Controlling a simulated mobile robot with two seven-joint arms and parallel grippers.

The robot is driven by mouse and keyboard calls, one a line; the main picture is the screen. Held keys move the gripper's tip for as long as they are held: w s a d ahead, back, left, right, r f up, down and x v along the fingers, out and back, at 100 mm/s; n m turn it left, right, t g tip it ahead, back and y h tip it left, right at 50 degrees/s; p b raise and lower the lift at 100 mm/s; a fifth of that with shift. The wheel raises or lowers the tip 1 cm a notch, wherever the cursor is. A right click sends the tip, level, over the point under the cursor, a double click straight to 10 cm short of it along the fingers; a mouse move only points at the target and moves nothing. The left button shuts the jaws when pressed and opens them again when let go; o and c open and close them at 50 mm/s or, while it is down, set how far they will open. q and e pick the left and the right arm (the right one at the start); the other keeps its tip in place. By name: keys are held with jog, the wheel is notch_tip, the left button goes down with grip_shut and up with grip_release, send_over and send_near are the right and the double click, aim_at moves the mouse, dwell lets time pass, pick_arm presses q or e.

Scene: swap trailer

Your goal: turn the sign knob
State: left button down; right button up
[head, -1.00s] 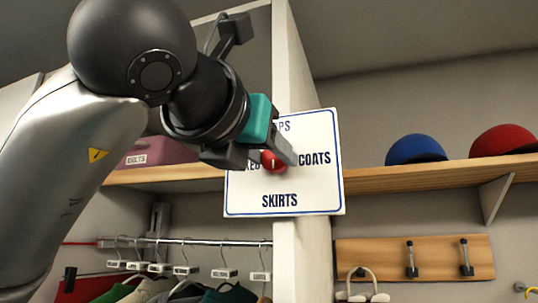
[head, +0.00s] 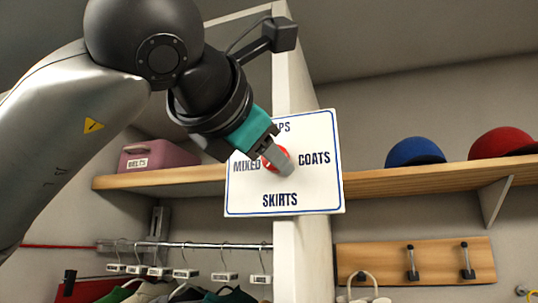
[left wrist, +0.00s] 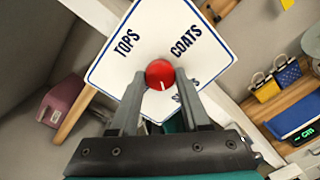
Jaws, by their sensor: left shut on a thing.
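The white sign (head: 240,198) with a blue border reads MIXED at left, COATS at right, SKIRTS below, and a partly hidden TOPS above. A red round knob (head: 269,161) sits at its middle. My left gripper (head: 279,164) is shut on the knob, and its fingers cover part of it. In the left wrist view the knob (left wrist: 159,74) sits between the two fingertips (left wrist: 160,82). Its short white mark points down in that picture, between SKIRTS and the hidden lower-left word. My right gripper is out of view.
The sign hangs on the front of a white upright panel (head: 303,250). A wooden shelf (head: 400,181) holds a pink BELTS box (head: 160,155), a blue cap (head: 415,150) and a red cap (head: 503,143). A rail with hangers (head: 200,245) is below left.

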pick_arm(q)
jog(key=m, duration=1)
jog(key=shift+r+m+y+p, duration=0.1)
jog(key=shift+m+y+p, duration=0.2)
jog(key=shift+p, duration=0.1)
dwell(0.3)
jog(key=shift+c, duration=1.8)
grip_release()
jog(key=shift+d, duration=0.1)
jog(key=shift+s, duration=0.1)
